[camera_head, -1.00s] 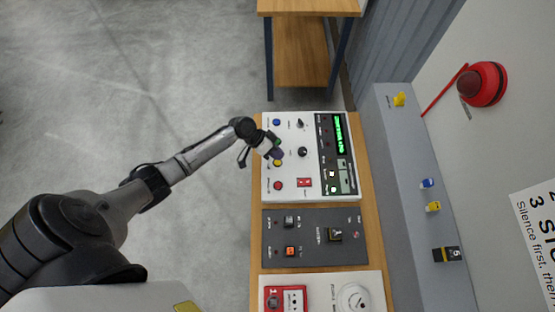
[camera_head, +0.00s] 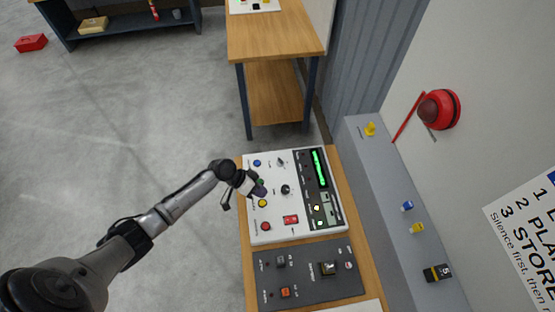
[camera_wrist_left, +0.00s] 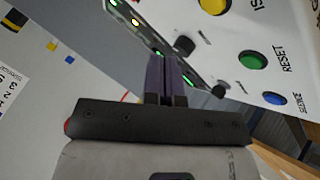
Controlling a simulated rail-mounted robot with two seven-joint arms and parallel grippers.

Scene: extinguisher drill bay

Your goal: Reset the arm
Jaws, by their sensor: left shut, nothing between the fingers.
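My left gripper (camera_head: 260,192) is over the left part of the white control panel (camera_head: 300,237), near its column of buttons; its fingers are shut and empty. In the wrist view the closed fingers (camera_wrist_left: 165,65) point toward the panel, left of the green button (camera_wrist_left: 252,60) labelled RESET. In the head view the gripper largely covers that button. A yellow button (camera_head: 263,203) and a blue button (camera_head: 257,163) sit on either side. I cannot tell whether the fingertips touch the panel. My right gripper is not in view.
The panel also has a green display (camera_head: 319,168), a red switch (camera_head: 290,219) and a red button (camera_head: 266,226). A dark grey panel (camera_head: 310,280) lies nearer. A grey ledge (camera_head: 385,215) with small coloured tags runs at right. Open floor lies left.

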